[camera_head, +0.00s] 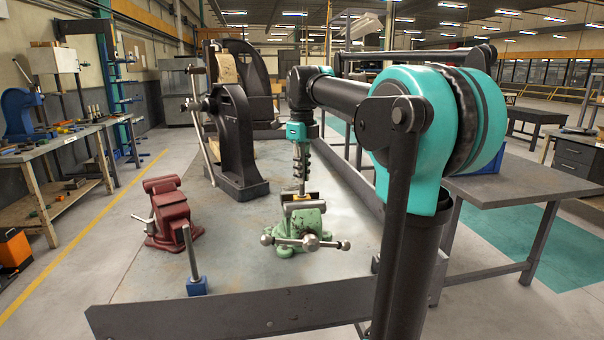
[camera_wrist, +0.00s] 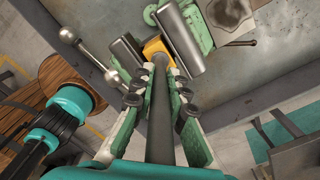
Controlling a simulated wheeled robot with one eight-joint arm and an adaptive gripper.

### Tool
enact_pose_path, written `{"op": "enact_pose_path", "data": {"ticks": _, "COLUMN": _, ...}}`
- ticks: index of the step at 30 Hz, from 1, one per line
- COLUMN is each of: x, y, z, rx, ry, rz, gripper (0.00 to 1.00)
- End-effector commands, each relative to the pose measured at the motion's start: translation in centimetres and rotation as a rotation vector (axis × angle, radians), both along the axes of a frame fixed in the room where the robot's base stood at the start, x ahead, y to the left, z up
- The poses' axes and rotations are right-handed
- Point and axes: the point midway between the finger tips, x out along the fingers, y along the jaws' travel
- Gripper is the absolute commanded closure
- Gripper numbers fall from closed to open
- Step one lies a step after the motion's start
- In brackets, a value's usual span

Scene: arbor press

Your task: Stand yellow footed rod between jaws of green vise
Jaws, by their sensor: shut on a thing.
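The green vise (camera_head: 298,226) stands on the bench in the head view, its grey jaws at the top. The yellow footed rod (camera_wrist: 159,115) is a dark grey shaft with a yellow block foot (camera_wrist: 156,47). My gripper (camera_wrist: 160,80) is shut on the shaft, with the fingers on either side of it. In the head view my gripper (camera_head: 301,172) points down over the vise, and the rod looks upright. The yellow foot shows between the two grey jaws in the wrist view. The foot's underside is hidden, so I cannot tell whether it rests on the vise.
A red vise (camera_head: 166,208) stands to the left on the bench. A blue footed rod (camera_head: 197,286) stands near the front edge. The black arbor press (camera_head: 236,140) rises behind, left of my gripper. The bench (camera_head: 240,255) is bare between these things.

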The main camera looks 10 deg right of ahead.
Motion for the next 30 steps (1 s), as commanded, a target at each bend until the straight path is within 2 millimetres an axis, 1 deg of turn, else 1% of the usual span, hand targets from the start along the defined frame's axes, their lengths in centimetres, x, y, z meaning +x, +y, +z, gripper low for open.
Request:
{"op": "enact_pose_path", "data": {"ticks": 16, "x": -0.01, "y": 0.0, "z": -0.45, "rx": 0.0, "ry": 0.0, "rz": 0.0, "gripper": 1.0}}
{"op": "enact_pose_path", "data": {"ticks": 17, "x": -0.01, "y": 0.0, "z": -0.45, "rx": 0.0, "ry": 0.0, "rz": 0.0, "gripper": 0.84}}
{"op": "enact_pose_path", "data": {"ticks": 22, "x": -0.01, "y": -0.01, "z": -0.46, "rx": 0.0, "ry": 0.0, "rz": 0.0, "gripper": 0.63}}
{"op": "enact_pose_path", "data": {"ticks": 30, "x": 0.03, "y": 0.0, "z": -0.5, "rx": 0.0, "ry": 0.0, "rz": 0.0, "gripper": 0.62}}
